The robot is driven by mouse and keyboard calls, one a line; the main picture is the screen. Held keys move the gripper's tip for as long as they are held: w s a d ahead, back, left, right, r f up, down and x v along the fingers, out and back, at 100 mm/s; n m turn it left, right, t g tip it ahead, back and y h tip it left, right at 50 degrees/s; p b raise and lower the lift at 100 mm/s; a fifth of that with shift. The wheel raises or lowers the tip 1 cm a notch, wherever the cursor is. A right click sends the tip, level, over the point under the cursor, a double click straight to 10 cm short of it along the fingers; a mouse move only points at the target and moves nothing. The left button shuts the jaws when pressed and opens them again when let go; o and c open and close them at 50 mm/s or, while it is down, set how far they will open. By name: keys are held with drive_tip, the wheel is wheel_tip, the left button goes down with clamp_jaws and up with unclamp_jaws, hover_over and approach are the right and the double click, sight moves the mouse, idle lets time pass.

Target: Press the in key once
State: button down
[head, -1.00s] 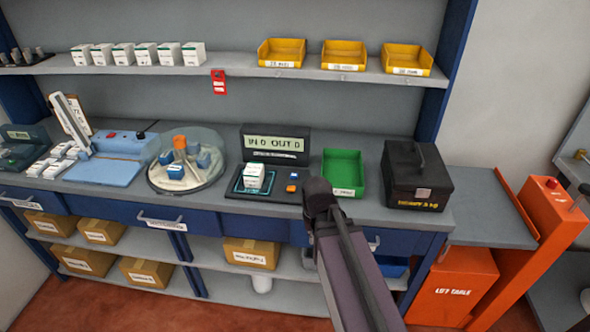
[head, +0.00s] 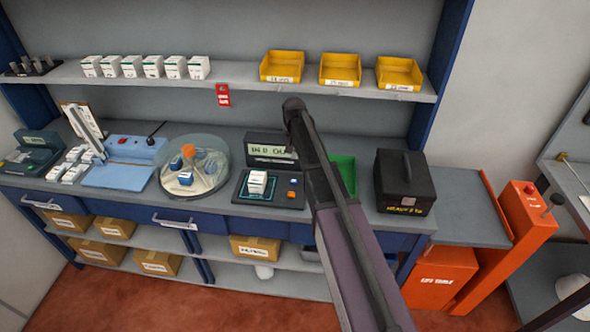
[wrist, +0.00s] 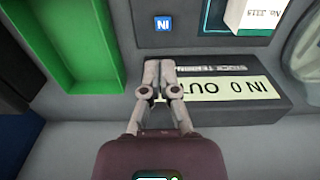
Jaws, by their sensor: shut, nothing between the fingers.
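The in key (wrist: 164,24) is a small blue square marked IN on the dark panel, upside down in the wrist view. In the head view the blue key (head: 293,181) sits just behind an orange key (head: 291,194). The display (wrist: 215,90) reads IN 0 OUT 0; in the head view my arm hides part of its screen (head: 265,150). My gripper (wrist: 160,65) is shut and empty, its tips over the display-side edge of the panel, apart from the in key. The head view does not show my fingers clearly.
A white box (head: 257,182) stands on the panel's pad beside the keys. A green tray (wrist: 75,40) lies close beside the panel. A black heavy case (head: 407,180) stands farther right, and a round dispenser (head: 195,165) stands to the left. A shelf (head: 230,75) hangs above.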

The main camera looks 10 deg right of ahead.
sight(294, 182)
drive_tip(key=shift+w+r, duration=0.4)
drive_tip(key=shift+w, duration=0.3)
drive_tip(key=shift+f, duration=0.1)
wheel_tip(294, 182, down, 14)
drive_tip(key=b, duration=1.3)
drive_tip(key=shift+b, duration=0.35)
drive_tip(key=shift+f+b, duration=0.5)
drive_tip(key=shift+b, duration=0.15)
drive_tip(key=shift+s+f+b, duration=0.15)
drive_tip(key=shift+f+b, duration=0.15)
drive_tip(key=shift+b, duration=0.1)
drive_tip(key=shift+s, duration=0.2)
